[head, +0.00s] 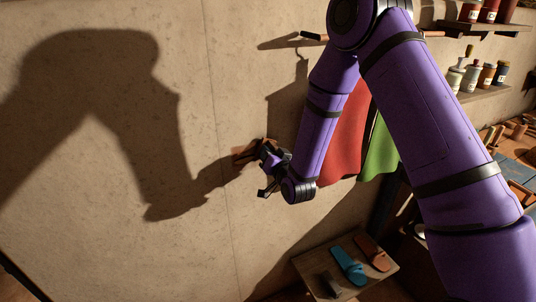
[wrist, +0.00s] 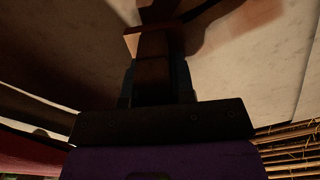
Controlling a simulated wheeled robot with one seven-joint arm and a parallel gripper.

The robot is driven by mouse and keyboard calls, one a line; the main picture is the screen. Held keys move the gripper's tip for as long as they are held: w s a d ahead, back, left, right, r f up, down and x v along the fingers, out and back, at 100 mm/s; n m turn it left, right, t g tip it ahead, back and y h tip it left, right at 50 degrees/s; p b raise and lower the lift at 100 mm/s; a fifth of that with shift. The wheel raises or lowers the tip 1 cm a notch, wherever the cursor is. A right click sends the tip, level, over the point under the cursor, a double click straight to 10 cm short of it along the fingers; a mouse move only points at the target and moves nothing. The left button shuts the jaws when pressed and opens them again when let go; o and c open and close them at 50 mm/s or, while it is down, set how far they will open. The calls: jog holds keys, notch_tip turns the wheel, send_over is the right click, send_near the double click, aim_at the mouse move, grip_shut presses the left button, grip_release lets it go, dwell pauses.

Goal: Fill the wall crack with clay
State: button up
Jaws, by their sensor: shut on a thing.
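A tan mud wall (head: 90,60) fills the left of the head view. A thin, dark, roughly vertical line (head: 213,95) runs down it; I cannot tell whether this is the crack. My gripper (head: 264,170) is close to the wall, right of this line. It is shut on a brown thing, mostly in shadow between the fingers in the wrist view (wrist: 153,75). A lit orange-brown edge (wrist: 132,43) shows beyond the fingertips. A reddish-brown patch (wrist: 245,20) lies farther out, blurred. I cannot make out clay for certain, nor whether the held thing touches the wall.
Red cloth (head: 346,135) and green cloth (head: 381,148) hang behind my arm. A low wooden stand (head: 318,262) below carries a blue sandal (head: 348,266) and an orange one (head: 373,252). Shelves with jars (head: 487,76) are at upper right. My arm's shadow covers much of the wall.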

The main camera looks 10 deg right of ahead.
jog(key=shift+v, duration=2.85)
jog(key=v, duration=0.3)
send_near(232, 166)
jog(key=shift+x, duration=2.2)
jog(key=shift+x, duration=1)
